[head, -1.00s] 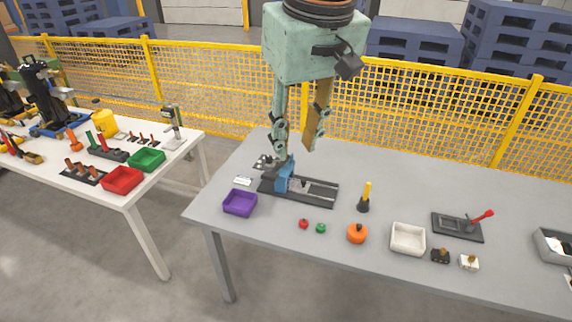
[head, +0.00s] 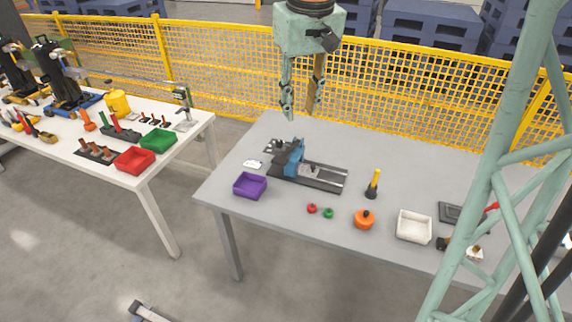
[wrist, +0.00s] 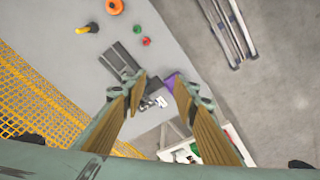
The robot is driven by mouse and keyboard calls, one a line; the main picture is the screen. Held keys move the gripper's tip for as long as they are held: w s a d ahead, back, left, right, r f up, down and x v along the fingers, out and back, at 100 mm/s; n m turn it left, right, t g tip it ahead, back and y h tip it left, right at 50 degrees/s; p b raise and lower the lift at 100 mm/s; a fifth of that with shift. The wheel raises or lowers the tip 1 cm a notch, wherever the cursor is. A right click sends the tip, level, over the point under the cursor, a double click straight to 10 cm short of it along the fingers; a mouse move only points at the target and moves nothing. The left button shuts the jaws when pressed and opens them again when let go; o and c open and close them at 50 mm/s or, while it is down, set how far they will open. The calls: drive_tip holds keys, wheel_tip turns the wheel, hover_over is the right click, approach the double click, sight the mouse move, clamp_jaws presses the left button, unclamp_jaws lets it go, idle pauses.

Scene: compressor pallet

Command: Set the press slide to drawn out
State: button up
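The press (head: 322,181) lies on the grey table, a long dark base with a blue upright block (head: 293,160) near its left end. A grey slide piece with a small knob (head: 313,169) lies in the base, just right of the blue block. My gripper (head: 300,109) is open and empty, raised above and behind the press, apart from it. In the wrist view the open fingers (wrist: 159,84) have nothing between them that they touch. The dark press base (wrist: 123,60) shows beyond the left finger, which hides part of the press.
A purple tray (head: 250,186), red knob (head: 312,208), green knob (head: 328,213), orange round part (head: 364,220), yellow-handled tool (head: 373,184) and white tray (head: 414,227) stand around the press. A pale green lattice structure (head: 497,180) blocks the right side. Yellow mesh fence (head: 220,80) runs behind.

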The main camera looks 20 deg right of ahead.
drive_tip(key=w+d+f+g+p, duration=0.1)
drive_tip(key=w+d+f, duration=0.3)
drive_tip(key=w+f, duration=0.15)
drive_tip(key=w+d+f+p, duration=0.1)
drive_tip(key=w+d+f, duration=0.35)
drive_tip(key=w, duration=0.25)
drive_tip(key=g+p, duration=0.1)
drive_tip(key=p, duration=0.2)
hover_over(314, 166)
wheel_tip(314, 166, down, 18)
drive_tip(key=shift+w, duration=0.25)
drive_tip(key=shift+f, duration=0.1)
drive_tip(key=shift+f, duration=6.65)
drive_tip(key=shift+s, duration=0.1)
clamp_jaws()
